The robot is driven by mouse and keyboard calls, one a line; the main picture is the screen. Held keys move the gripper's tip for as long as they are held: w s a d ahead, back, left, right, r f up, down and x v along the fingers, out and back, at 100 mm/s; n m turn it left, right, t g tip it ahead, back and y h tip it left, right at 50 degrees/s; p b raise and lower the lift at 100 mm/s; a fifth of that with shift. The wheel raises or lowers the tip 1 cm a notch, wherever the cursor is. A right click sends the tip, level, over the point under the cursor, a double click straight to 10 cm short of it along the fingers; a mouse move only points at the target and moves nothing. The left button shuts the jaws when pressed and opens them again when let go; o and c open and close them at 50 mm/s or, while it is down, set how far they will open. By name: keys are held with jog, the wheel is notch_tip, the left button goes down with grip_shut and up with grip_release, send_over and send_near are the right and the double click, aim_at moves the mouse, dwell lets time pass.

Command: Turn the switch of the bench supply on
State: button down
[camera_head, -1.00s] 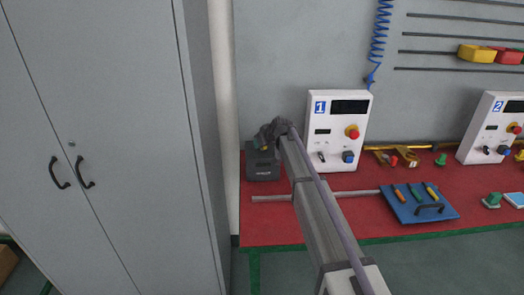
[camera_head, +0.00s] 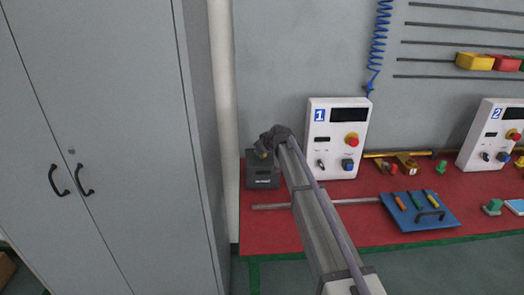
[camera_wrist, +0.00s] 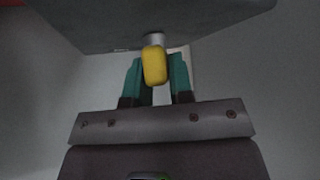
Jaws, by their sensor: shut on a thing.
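The bench supply, a dark grey box (camera_head: 263,180), stands at the left end of the red bench in the head view. My gripper (camera_head: 262,150) is at its upper part and hides some of it. In the wrist view the grey case (camera_wrist: 95,22) fills the top. A yellow switch knob (camera_wrist: 154,66) on a pale round stem comes out of it. The two teal fingers of my gripper (camera_wrist: 156,58) are on either side of the knob and shut on it. The markings around the switch do not show.
White panel 1 (camera_head: 334,125) stands just right of my arm, with a red button and a blue knob. Tools and a blue tray (camera_head: 440,222) lie further right on the red bench (camera_head: 290,235). A tall grey cabinet (camera_head: 110,140) is at the left.

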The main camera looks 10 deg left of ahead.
jog(key=m+t+h, duration=0.1)
jog(key=m+h, duration=0.1)
jog(key=m, duration=0.1)
jog(key=m+t+h, duration=0.1)
jog(key=m+h, duration=0.1)
jog(key=m, duration=0.1)
jog(key=shift+a+h, duration=0.1)
jog(key=shift+h, duration=0.2)
jog(key=m+h, duration=0.4)
jog(key=m, duration=0.1)
jog(key=shift+g, duration=0.3)
jog(key=shift+m, duration=0.5)
jog(key=c, duration=1.1)
grip_release()
jog(key=shift+o, duration=0.2)
jog(key=p+v, duration=0.7)
jog(key=v, duration=0.3)
jog(key=shift+s+r+p, duration=0.25)
jog(key=shift+p, duration=0.05)
